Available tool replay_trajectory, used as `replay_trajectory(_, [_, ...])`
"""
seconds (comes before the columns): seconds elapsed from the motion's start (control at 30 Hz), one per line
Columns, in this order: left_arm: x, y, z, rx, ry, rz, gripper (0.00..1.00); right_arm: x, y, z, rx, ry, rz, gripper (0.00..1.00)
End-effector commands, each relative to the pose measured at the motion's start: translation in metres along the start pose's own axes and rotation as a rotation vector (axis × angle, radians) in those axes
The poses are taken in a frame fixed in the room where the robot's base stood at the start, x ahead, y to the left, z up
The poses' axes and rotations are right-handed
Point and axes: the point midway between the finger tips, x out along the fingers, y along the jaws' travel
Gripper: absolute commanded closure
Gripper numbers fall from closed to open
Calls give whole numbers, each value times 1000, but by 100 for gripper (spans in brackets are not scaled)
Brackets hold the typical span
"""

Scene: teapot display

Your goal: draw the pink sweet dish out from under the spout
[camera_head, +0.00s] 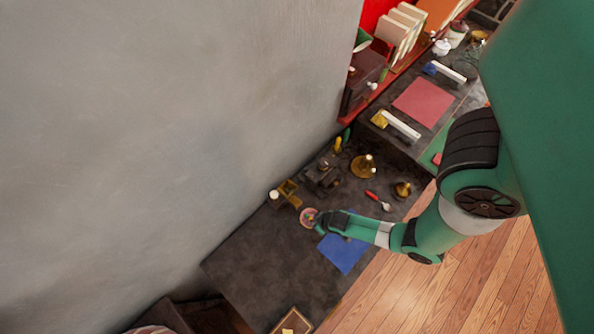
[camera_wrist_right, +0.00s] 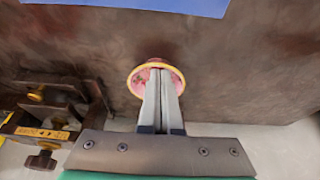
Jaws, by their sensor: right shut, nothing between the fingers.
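The pink sweet dish (camera_head: 307,215) is a small round dish with a yellowish rim on the dark table, near the grey wall. In the right wrist view the dish (camera_wrist_right: 140,80) shows its pink inside, partly hidden behind my fingers. My right gripper (camera_head: 319,224) reaches it from the right. Its two fingers (camera_wrist_right: 163,74) are shut together with nothing between them, and their tips overlap the dish. I cannot tell whether they touch it. I cannot make out a spout above the dish. My left gripper is not in view.
A brass and dark metal device (camera_wrist_right: 45,125) stands beside the dish. A blue sheet (camera_head: 343,252) lies under my right forearm. Brass vessels (camera_head: 363,166) and a red-handled tool (camera_head: 374,197) lie farther back. The table's lower left (camera_head: 255,265) is clear.

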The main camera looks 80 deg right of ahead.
Motion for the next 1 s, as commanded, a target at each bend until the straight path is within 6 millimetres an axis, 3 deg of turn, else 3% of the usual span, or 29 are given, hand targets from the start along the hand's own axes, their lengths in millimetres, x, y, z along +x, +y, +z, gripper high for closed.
replay_trajectory(0.33, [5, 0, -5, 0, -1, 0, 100, -7, 0, -2, -1, 0, 0, 100])
replay_trajectory(0.7, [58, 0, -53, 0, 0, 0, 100, -79, 1, -10, 3, 0, 1, 100])
replay_trajectory(0.83, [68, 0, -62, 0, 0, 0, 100, -94, 2, -10, 5, 0, 2, 100])
replay_trajectory(1.0, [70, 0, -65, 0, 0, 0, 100, -98, 2, -9, 8, 1, 3, 100])
